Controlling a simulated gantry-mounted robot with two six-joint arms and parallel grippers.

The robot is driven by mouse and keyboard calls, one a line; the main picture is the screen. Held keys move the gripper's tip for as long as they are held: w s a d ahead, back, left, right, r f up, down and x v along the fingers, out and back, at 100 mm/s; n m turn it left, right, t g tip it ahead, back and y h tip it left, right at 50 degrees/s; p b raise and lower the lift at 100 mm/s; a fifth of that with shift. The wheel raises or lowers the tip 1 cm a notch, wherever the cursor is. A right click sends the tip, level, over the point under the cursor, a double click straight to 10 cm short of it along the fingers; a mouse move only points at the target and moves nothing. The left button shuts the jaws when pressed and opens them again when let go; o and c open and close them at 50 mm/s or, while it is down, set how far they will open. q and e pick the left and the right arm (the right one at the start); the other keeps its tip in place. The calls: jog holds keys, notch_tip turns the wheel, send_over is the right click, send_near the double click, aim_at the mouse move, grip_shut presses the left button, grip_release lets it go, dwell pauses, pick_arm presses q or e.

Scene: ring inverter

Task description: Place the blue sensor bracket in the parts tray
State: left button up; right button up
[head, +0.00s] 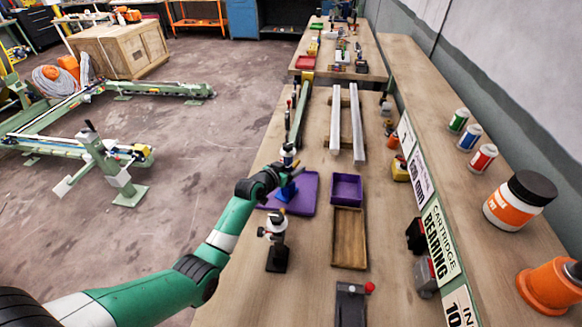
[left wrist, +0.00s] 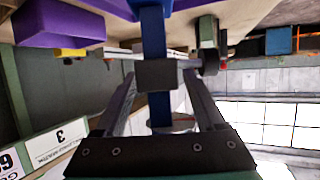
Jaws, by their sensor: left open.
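The blue sensor bracket (head: 286,191) stands on the purple mat (head: 306,190) on the workbench, partly hidden by my left gripper (head: 284,172). In the left wrist view, a blue upright of the bracket (left wrist: 154,35) with a dark grey block across it lies between the two fingers of my left gripper (left wrist: 158,82). The fingers are open, one on each side of it. Whether either finger touches it cannot be told. A shallow brown wooden tray (head: 334,238) and a purple open bin (head: 346,176) lie to the right; both look empty. Which one is the parts tray is unclear. My right gripper is out of view.
A small black-based fixture (head: 277,258) stands just in front of the mat. Two pale rails (head: 357,120) lie beyond the bin. A dark box with a red knob (head: 351,302) is nearer. A raised shelf (head: 480,195) with cans and jars runs along the right.

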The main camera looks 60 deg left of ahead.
pick_arm(q)
jog(key=shift+r, duration=0.25)
jog(key=shift+s+d+r+p, duration=0.1)
jog(key=shift+s+p, duration=0.2)
jog(key=shift+p, duration=0.1)
jog(key=p+v, duration=0.4)
jog(key=v, duration=0.7)
jog(key=shift+s+d, duration=0.15)
